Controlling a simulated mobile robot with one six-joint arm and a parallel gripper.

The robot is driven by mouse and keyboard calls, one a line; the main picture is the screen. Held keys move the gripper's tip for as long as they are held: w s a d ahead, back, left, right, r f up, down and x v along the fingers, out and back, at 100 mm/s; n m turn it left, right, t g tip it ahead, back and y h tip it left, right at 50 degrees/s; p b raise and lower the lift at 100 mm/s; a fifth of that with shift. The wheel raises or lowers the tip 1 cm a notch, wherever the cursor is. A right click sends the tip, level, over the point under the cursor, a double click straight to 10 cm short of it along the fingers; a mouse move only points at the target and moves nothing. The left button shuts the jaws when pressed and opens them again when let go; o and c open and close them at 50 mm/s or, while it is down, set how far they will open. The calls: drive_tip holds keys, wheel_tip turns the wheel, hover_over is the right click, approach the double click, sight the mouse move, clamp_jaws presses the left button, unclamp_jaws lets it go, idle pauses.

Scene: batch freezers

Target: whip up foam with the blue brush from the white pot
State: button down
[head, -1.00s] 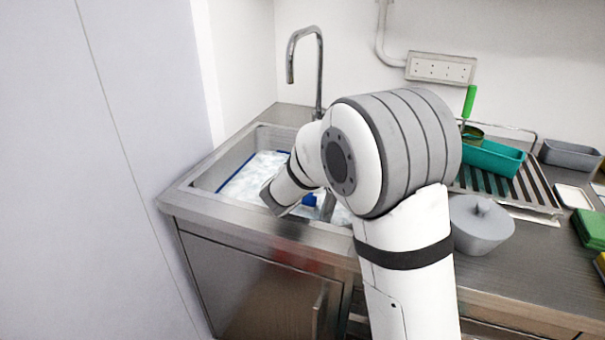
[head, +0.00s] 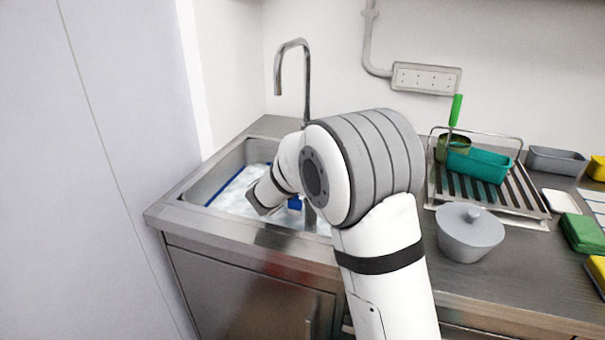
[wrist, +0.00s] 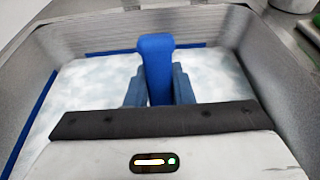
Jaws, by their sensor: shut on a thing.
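My gripper (wrist: 155,93) is shut on the blue brush (wrist: 155,50), whose blue handle stands up between the fingers in the wrist view. In the head view a small blue part of the brush (head: 295,203) shows beside my wrist, over the sink. The brush's lower end is hidden. White foam (wrist: 95,80) fills the sink inside a blue edge (wrist: 30,125); it also shows in the head view (head: 235,195). A grey-white lidded pot (head: 470,238) stands on the counter right of my arm.
The steel sink (head: 190,197) has a tall tap (head: 308,85) at its back. A drying rack (head: 520,195) holds a teal tray (head: 480,165) and a green pot with a green-handled brush (head: 456,110). Green (head: 582,233) and yellow sponges lie at the right. A wall closes the left.

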drive_tip(key=shift+s, duration=0.2)
drive_tip(key=shift+w+r+p, duration=0.2)
drive_tip(key=shift+r+p, duration=0.45)
drive_tip(key=shift+r, duration=0.25)
drive_tip(key=w+d+r+p, duration=0.1)
drive_tip(key=w+r+p, duration=0.2)
drive_tip(key=r+p, duration=0.5)
drive_tip(key=shift+w+d+r, duration=0.15)
drive_tip(key=shift+d+r, duration=0.1)
drive_tip(key=shift+r, duration=1.4)
drive_tip(key=shift+r, duration=0.1)
wheel_tip(320, 180, up, 5)
drive_tip(key=p, duration=0.3)
drive_tip(key=shift+p, duration=0.4)
drive_tip(key=shift+f, duration=0.2)
